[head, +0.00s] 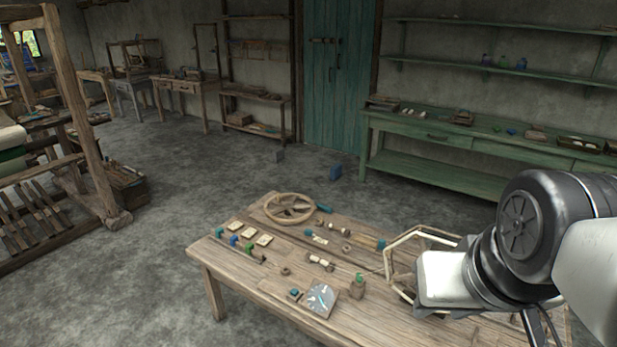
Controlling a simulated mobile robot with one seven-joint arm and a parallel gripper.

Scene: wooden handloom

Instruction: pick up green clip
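Several small coloured pieces sit in a row along the left edge of the wooden table (345,325). One is a green piece that looks like a clip (249,248), next to a blue piece (234,240) and a teal piece (220,232). Another small green thing (358,278) stands on a little wooden block near the middle; I cannot tell if it is a clip. My gripper (442,282) is over the right part of the table, well apart from the green piece on the left. Its fingers are not clearly visible.
Spools (320,262), pale cards (264,240) and a shiny grey sheet (320,298) lie around the middle. A pale angular frame (398,240) stands beside my arm.

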